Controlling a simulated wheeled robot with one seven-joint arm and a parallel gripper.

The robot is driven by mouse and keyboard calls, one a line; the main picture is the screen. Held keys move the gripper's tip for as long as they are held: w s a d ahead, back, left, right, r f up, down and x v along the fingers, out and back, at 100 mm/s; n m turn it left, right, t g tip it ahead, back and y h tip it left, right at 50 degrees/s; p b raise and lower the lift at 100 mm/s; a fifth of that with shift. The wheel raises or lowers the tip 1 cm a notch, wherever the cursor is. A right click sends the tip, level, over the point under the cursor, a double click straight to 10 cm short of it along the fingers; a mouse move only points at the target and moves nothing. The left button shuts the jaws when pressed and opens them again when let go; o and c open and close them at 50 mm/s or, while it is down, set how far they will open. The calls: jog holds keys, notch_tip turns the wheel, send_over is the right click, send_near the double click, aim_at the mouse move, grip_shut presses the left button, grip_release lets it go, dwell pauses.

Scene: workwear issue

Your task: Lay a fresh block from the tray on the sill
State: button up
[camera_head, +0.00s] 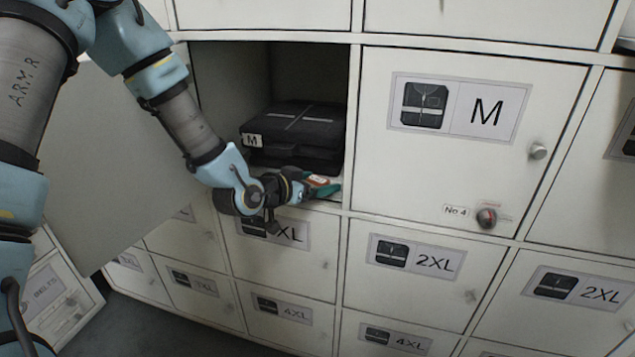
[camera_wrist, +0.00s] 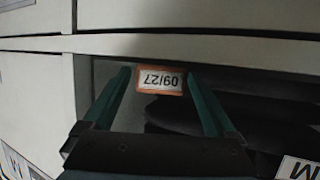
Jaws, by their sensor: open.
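A small block (camera_wrist: 158,80) with an orange-edged white label reading 09/27, upside down in the wrist view, sits at the front of the open compartment. A small orange and white patch of it (camera_head: 319,180) shows in the head view at the sill (camera_head: 331,203). My gripper (camera_head: 326,186) reaches to the sill from the left. In the wrist view my gripper (camera_wrist: 160,84) has its two teal fingers spread, one on each side of the block, with gaps between. The block's underside is hidden. I cannot make out a tray in either view.
A black folded garment pack (camera_head: 295,135) tagged M lies deeper in the compartment. The compartment's door (camera_head: 110,150) stands open to the left, behind my arm. A shut M locker door (camera_head: 460,185) with a knob is on the right. Shut size-labelled lockers are below.

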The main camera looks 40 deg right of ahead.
jog(key=shift+r, duration=0.15)
jog(key=p+v, duration=0.2)
jog(key=v, duration=1)
jog(key=shift+a, duration=0.1)
